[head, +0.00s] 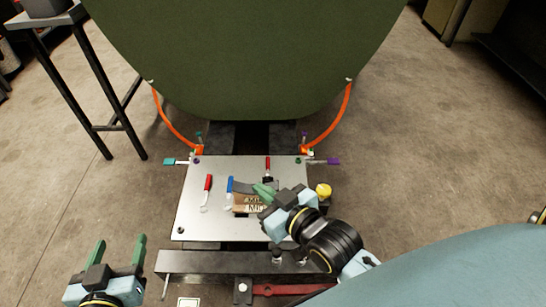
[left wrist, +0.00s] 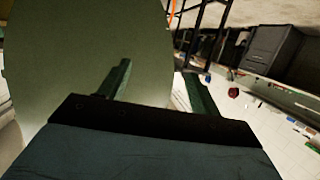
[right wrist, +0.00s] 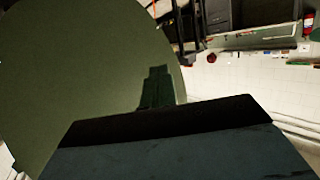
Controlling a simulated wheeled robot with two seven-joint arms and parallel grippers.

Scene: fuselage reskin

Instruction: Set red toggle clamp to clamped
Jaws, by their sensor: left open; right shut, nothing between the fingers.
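A red handle (head: 208,184) stands on the left part of the pale metal plate (head: 190,222), with a light metal end below it. A second red handle (head: 267,163) is near the plate's back edge, with a dark part under it. I cannot tell which one is the toggle clamp or how it is set. My right gripper (head: 262,189) is shut and empty over the plate's right part, in front of the second red handle and apart from the first. My left gripper (head: 119,250) is open and empty, left of the plate. The wrist views show no clamp clearly.
A blue handle (head: 229,185) and a brown lettered block (head: 245,207) are beside my right gripper. Teal (head: 170,161) and purple (head: 333,161) handles flank the plate's back corners. A large green fuselage panel (head: 245,60) hangs behind, between orange arcs (head: 344,104). A yellow knob (head: 323,190) is at right.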

